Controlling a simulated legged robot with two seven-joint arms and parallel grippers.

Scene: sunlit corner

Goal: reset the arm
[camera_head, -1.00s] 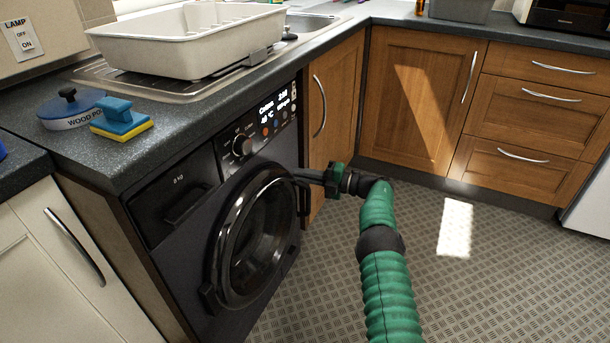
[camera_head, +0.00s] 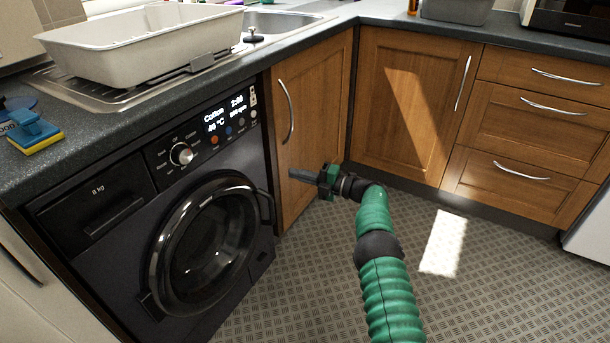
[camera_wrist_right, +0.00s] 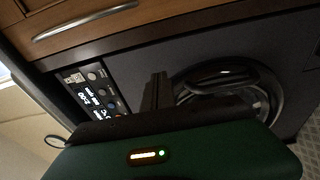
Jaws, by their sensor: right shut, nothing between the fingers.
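My right arm (camera_head: 388,290) is green and comes up from the bottom of the head view. My right gripper (camera_head: 296,174) is shut and empty. It points left, in front of the wooden cupboard door and to the right of the washing machine's round door. In the right wrist view the shut dark fingers (camera_wrist_right: 157,92) show in front of the washing machine (camera_wrist_right: 135,75), apart from what I can tell of its round door (camera_wrist_right: 225,88). My left gripper is not in view.
The black washing machine (camera_head: 65,240) stands at left, its door (camera_head: 205,245) looking shut. Wooden cupboards (camera_head: 410,105) line the back. The patterned floor (camera_head: 500,270) is clear at right.

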